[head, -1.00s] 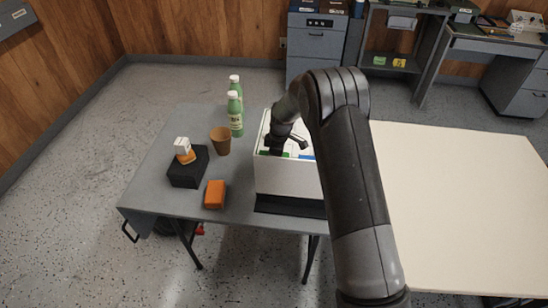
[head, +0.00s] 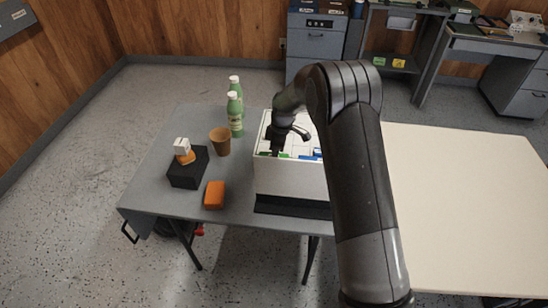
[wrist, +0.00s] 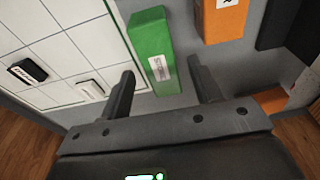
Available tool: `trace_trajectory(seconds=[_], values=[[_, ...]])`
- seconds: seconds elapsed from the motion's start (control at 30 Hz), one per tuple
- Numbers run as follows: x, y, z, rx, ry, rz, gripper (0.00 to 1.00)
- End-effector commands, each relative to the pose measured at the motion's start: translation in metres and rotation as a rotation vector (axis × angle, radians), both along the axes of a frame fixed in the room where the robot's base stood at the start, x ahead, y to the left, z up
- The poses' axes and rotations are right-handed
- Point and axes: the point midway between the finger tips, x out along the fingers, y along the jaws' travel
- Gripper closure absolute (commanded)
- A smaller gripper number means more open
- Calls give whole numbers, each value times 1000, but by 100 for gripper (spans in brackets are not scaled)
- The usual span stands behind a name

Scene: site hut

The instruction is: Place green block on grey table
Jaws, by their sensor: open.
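The green block (wrist: 152,50) with a white label lies ahead of my gripper (wrist: 163,70) in the wrist view. The two fingers are open, one toward each side of the block's near end, and I cannot tell whether they touch it. In the head view my gripper (head: 284,146) is over the white box-like stand (head: 285,180). A small green patch (head: 284,155) shows there beside it, partly hidden by my arm. The grey table (head: 165,150) carries the stand.
An orange block (head: 214,195), a black box (head: 187,168) with small items on top, a brown cup (head: 220,141) and green bottles (head: 235,115) stand on the table's left. The wrist view shows a labelled orange block (wrist: 222,20) and a white gridded panel (wrist: 60,50). A cream table (head: 460,200) is at right.

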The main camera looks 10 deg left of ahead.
Motion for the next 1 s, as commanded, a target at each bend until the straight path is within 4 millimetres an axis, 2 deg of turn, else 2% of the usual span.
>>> trace_trajectory(seconds=[0.1, 0.3, 0.43, 0.67, 0.77, 0.87, 1.0], values=[[1, -4, 29, 0, -5, -2, 42], [1, -10, 64, 1, -3, 0, 42], [0, -12, 76, -1, -1, 0, 42], [0, -13, 81, -1, -1, -1, 42], [-2, -17, 91, -1, -7, -23, 42], [-10, -29, 114, -3, -21, -81, 42], [-31, -55, 161, -3, -50, -217, 42]])
